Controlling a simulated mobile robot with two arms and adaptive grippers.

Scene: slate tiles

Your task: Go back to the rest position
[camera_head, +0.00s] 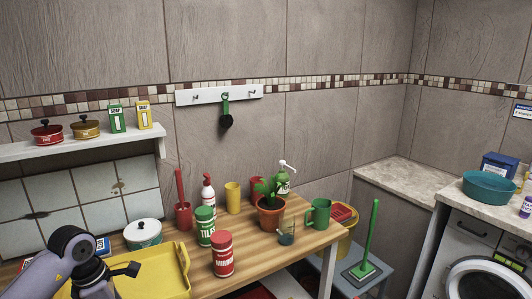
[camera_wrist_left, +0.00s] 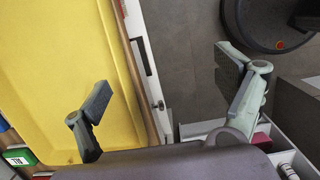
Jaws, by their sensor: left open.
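My left arm comes in at the lower left of the head view, and its left gripper (camera_head: 122,272) is over the front of the wooden table (camera_head: 262,250), by the yellow tray (camera_head: 180,278). In the left wrist view the two fingers of this gripper (camera_wrist_left: 162,88) are spread wide with nothing between them. One finger is over the yellow tray (camera_wrist_left: 70,60), the other is past the table edge, over the floor. My right gripper is in neither view.
A green-handled brush (camera_head: 368,245) stands on a low grey stand at the right.

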